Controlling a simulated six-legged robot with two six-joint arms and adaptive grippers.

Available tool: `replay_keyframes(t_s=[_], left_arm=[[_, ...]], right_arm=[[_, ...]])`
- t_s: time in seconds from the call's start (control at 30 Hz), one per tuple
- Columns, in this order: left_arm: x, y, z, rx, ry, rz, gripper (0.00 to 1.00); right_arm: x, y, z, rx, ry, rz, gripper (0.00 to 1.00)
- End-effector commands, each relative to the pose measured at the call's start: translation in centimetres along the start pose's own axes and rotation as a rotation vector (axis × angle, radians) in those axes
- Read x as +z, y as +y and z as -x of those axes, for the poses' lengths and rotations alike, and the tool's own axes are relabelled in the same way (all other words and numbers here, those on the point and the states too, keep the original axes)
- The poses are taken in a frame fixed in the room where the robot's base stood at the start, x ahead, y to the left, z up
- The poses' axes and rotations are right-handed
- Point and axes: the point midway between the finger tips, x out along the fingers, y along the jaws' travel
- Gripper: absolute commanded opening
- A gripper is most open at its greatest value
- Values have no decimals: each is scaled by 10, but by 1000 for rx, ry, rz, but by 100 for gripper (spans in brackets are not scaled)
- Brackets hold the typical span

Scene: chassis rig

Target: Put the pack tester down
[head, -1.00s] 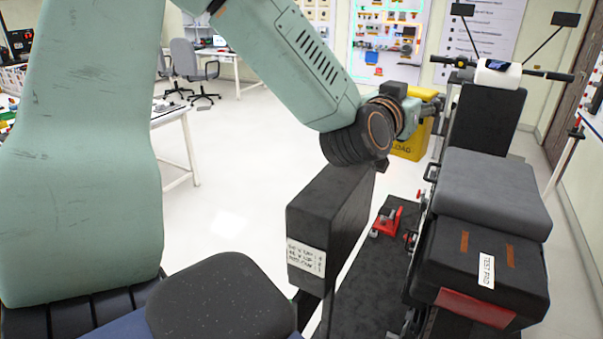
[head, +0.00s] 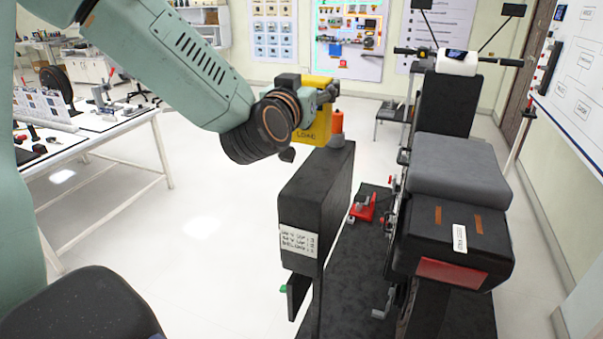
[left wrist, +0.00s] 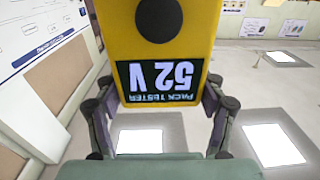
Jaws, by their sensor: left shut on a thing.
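The yellow pack tester (head: 314,127) is held up in the air near the middle of the head view, beyond the tall black box, partly hidden by my arm. My left gripper (head: 328,92) is shut on it. In the left wrist view the pack tester (left wrist: 156,45) fills the top middle between the two fingers of my left gripper (left wrist: 158,100). Its dark display reads "52 V" and "PACK TESTER" upside down, with a dark round part on the yellow face. The tester's underside contact is not visible. My right gripper is not in view.
A tall black box (head: 308,215) with a white label stands beside the scooter-like vehicle (head: 455,215) over a dark mat (head: 345,290). A red clamp-like part (head: 362,208) lies behind it. A white bench (head: 100,135) with tools stands left. Open floor (head: 215,240) lies between.

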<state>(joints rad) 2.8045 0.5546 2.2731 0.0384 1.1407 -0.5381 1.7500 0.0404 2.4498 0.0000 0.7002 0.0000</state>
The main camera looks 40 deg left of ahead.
Motion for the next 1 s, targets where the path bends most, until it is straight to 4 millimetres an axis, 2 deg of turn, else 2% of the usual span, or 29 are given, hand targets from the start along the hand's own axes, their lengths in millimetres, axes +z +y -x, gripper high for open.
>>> replay_keyframes(t_s=[0.2, 0.47, 0.67, 0.8, 1.0], left_arm=[[39, 4, -2, 4, -3, -4, 22], [62, 4, -1, 4, 1, -2, 22], [91, 2, 1, 2, -1, -3, 22], [98, 0, 2, 1, 2, 0, 22], [98, 0, 3, 0, 4, 0, 22]], right_arm=[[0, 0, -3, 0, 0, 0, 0], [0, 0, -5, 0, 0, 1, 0], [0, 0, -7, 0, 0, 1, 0], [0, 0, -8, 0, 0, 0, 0], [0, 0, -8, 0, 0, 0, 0]])
